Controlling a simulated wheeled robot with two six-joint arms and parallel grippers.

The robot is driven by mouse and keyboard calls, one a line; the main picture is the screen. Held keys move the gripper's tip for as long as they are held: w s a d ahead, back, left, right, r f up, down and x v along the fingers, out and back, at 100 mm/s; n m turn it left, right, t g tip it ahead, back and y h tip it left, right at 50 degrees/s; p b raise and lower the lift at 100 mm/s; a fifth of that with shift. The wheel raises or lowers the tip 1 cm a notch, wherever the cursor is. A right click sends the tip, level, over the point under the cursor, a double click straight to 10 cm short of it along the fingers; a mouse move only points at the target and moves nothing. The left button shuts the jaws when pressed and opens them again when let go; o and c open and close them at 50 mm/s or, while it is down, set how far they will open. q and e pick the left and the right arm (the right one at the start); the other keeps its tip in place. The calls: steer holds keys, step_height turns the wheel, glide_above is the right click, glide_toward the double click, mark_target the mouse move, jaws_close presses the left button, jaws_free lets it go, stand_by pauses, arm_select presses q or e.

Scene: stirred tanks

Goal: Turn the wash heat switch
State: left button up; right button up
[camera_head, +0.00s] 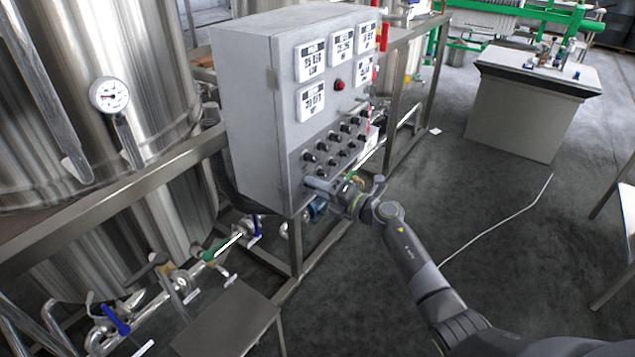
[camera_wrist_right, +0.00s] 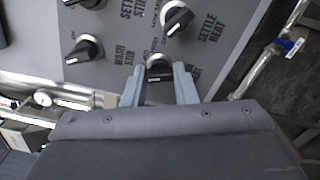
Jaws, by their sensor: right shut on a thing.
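The wash heat switch (camera_wrist_right: 159,69) is a black rotary knob with a white mark, low on the grey panel in the right wrist view. My right gripper (camera_wrist_right: 160,80) is shut on it, with one finger on each side. The label beside it is partly hidden by a finger. In the head view my right gripper (camera_head: 312,184) reaches the lower corner of the control box (camera_head: 250,110), and it hides the held knob there. My left gripper is not in view.
The wash stir knob (camera_wrist_right: 86,48) and settle heat knob (camera_wrist_right: 176,17) sit close to the held one. Several meters and a red button (camera_head: 339,85) are above. A steel tank (camera_head: 90,100) stands left, and pipes with valves run below. Open floor lies to the right.

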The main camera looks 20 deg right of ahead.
stand_by(0.5)
steer(key=o, duration=1)
steer(key=shift+d, duration=0.1)
steer(key=shift+b+v, duration=0.75)
steer(key=shift+v, duration=7.95)
steer(key=shift+f, duration=0.15)
